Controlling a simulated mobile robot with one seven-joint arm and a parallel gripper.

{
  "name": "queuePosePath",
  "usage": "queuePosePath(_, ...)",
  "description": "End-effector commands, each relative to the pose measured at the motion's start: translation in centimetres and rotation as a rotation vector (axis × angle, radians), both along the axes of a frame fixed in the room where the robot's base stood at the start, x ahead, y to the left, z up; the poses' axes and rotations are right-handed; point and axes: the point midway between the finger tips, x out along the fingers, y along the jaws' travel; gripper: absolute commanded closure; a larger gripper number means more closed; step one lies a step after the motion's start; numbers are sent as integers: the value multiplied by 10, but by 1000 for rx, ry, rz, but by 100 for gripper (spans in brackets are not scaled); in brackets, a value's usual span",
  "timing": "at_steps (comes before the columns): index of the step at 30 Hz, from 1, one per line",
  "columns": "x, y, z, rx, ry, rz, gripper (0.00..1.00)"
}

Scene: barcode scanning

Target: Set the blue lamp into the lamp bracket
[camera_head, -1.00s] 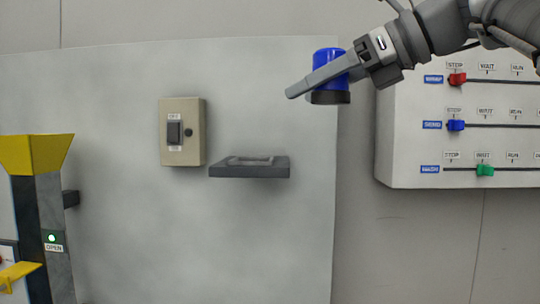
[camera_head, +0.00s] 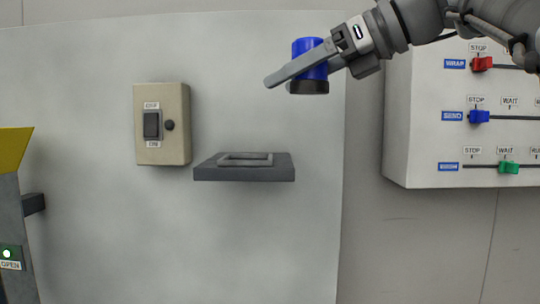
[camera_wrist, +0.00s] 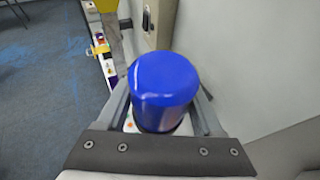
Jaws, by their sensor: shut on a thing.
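The blue lamp (camera_head: 309,47) has a blue cap over a dark base and is upright in the air. My gripper (camera_head: 300,66) is shut on it, with a finger across its near side in the head view. In the wrist view the blue lamp (camera_wrist: 164,92) sits between the two fingers, and its top faces the camera. The lamp bracket (camera_head: 244,174) is a dark grey shelf on the wall panel with a raised rectangular frame on top, which looks empty. The lamp is above the bracket and to its right, clear of it.
A beige switch box (camera_head: 162,124) is on the panel left of the bracket. A white slider panel (camera_head: 425,155) with red, blue and green knobs is at the right. A yellow-topped post (camera_head: 14,150) stands at the far left. The wall between bracket and slider panel is bare.

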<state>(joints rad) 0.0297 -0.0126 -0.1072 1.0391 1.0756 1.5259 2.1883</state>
Motion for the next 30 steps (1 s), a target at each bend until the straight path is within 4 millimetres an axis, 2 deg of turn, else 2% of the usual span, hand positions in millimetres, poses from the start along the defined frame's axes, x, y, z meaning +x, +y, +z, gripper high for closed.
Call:
queuePosePath(9, 28, 66, -44, 0, 4, 7, 92)
queuePosePath(14, 38, 90, -58, -1, 3, 6, 92)
queuePosePath(19, 42, 97, -66, -1, 0, 2, 92)
queuePosePath(24, 42, 97, -89, -2, 4, 1, 92)
queuePosePath(30, 42, 97, -104, 0, 1, 2, 92)
